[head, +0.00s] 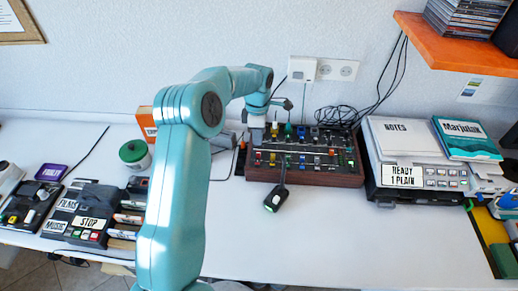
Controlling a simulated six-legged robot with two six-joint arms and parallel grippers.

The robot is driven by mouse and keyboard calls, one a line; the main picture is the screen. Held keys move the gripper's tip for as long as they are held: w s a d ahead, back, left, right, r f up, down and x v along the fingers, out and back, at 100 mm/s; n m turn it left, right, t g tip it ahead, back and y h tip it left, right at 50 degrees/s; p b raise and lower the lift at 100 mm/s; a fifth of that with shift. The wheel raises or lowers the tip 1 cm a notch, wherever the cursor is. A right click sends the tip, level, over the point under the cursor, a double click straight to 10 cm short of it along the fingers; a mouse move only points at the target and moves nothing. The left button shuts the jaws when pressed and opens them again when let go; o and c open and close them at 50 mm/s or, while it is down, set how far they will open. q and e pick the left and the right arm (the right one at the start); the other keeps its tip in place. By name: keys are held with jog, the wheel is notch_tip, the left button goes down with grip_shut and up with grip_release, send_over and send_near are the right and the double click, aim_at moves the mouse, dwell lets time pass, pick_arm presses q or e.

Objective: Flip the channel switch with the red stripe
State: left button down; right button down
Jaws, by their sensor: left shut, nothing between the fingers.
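A dark mixer-like panel (300,172) with a wooden front edge sits on the table near the wall. Its top carries rows of small switches and knobs in yellow, red, green, blue and white. A red stripe on any one switch is too small to make out. My left gripper (285,104) is small in view, shut and empty, at the panel's back left edge. I cannot tell whether it touches a switch. My right gripper is not in view.
A small black device (275,198) on a cable lies in front of the panel. A printer (420,195) with papers and a teal book (465,140) stands right. Black cables (338,114) lie behind. An orange shelf (455,45) overhangs at right. The front table middle is clear.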

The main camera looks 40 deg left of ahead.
pick_arm(q)
jog(key=shift+a+r, duration=0.1)
jog(key=shift+r, duration=1.95)
jog(key=shift+w, duration=0.15)
jog(key=shift+s+f, duration=0.1)
jog(key=shift+s, duration=0.1)
